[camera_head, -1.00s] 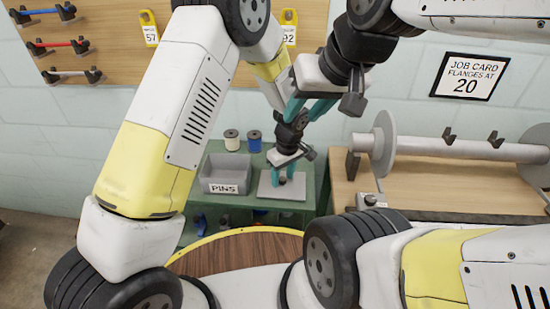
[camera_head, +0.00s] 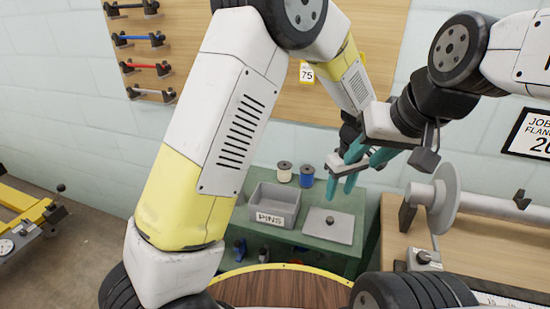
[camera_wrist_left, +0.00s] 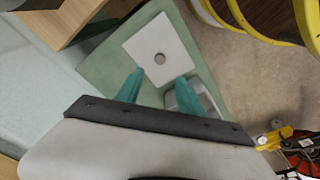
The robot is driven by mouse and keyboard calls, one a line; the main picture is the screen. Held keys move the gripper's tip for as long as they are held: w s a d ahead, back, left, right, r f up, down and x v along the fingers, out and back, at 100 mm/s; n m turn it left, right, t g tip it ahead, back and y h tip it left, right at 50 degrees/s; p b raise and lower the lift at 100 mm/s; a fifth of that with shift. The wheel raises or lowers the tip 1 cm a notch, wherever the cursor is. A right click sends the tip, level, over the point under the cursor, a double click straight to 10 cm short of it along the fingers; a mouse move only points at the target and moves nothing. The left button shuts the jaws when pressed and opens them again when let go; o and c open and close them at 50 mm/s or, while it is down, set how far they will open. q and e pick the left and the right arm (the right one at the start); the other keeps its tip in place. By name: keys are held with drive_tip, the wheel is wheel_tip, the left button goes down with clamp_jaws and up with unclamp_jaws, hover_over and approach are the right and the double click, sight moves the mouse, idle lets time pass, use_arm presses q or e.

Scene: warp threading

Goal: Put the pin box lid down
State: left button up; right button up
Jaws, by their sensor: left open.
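The pin box lid (camera_head: 345,232), a flat grey plate with a dark round knob, lies flat on the green bench right of the grey pin box (camera_head: 271,203). The box is uncovered and its label reads PINS. My left gripper (camera_head: 342,185) is open and empty above the lid, apart from its knob. In the left wrist view, the lid (camera_wrist_left: 142,45) lies beyond the two spread teal fingers (camera_wrist_left: 158,86), and the box (camera_wrist_left: 207,88) is partly hidden behind one finger. My right gripper (camera_head: 365,157) is above and right of the left one, with its fingers apart and empty.
A white spool (camera_head: 284,172) and a blue spool (camera_head: 307,176) stand behind the box on the green bench (camera_head: 315,255). A wooden bench with a large flanged roller (camera_head: 440,200) is at right. A round wooden top (camera_head: 280,287) is in front.

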use_arm(q)
drive_tip(key=s+a+r+m+t+h, duration=0.2)
drive_tip(key=s+a+r, duration=0.1)
drive_tip(key=a+r, duration=1.35)
drive_tip(key=s+a+r+m+t, duration=0.3)
drive_tip(key=s+a+r, duration=0.2)
drive_tip(key=s+a, duration=0.8)
drive_tip(key=shift+r+m+h, duration=0.2)
drive_tip(key=shift+m+h, duration=0.2)
drive_tip(key=shift+c, duration=1.1)
drive_tip(key=shift+d, duration=0.15)
